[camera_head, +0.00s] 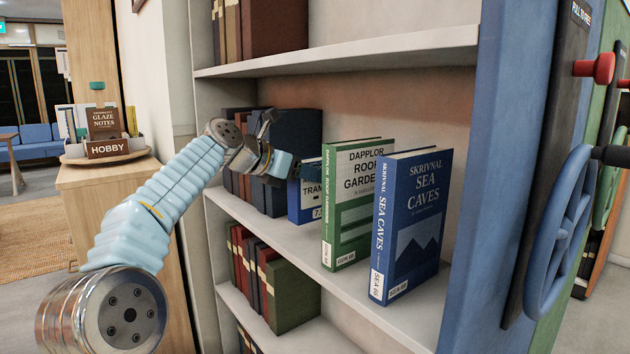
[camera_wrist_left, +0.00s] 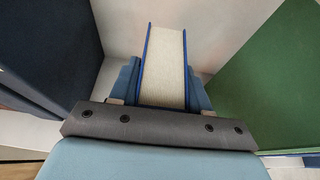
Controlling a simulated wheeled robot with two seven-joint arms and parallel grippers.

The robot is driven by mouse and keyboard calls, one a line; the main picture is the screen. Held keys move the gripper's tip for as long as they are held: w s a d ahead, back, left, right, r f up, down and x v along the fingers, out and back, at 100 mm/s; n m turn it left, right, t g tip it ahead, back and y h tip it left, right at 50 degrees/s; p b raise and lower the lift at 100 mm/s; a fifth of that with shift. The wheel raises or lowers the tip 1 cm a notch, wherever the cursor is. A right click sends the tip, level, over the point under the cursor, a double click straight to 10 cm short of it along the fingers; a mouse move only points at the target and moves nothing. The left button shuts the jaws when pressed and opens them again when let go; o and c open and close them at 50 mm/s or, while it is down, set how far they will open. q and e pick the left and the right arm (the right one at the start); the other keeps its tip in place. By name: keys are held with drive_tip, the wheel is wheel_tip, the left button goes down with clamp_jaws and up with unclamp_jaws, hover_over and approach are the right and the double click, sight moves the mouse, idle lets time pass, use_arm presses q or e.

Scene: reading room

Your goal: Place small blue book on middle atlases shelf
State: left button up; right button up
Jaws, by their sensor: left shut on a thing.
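My left gripper (camera_head: 283,165) is shut on a small blue book (camera_head: 307,202) at the middle shelf (camera_head: 300,238). The book stands upright between a row of dark books on the left and a green book on the right. My right gripper is not in view.
Dark books (camera_head: 236,180) stand left of the gripper. The green book "Dapplor Roof Gardens" (camera_head: 350,215) and the blue book "Skrivnal Sea Caves" (camera_head: 412,225) stand to the right. A shelf board (camera_head: 350,52) lies above. A blue handwheel (camera_head: 560,230) is on the end panel.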

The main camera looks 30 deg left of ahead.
sight(313, 185)
use_arm(q)
drive_tip(key=f, duration=0.1)
drive_tip(key=w+f+b, duration=0.1)
drive_tip(key=w+f, duration=0.1)
drive_tip(key=shift+d+f+b, duration=0.3)
drive_tip(key=shift+d+b, duration=0.05)
drive_tip(key=shift+s+r, duration=0.1)
drive_tip(key=o, duration=1.2)
drive_tip(key=v, duration=1.2)
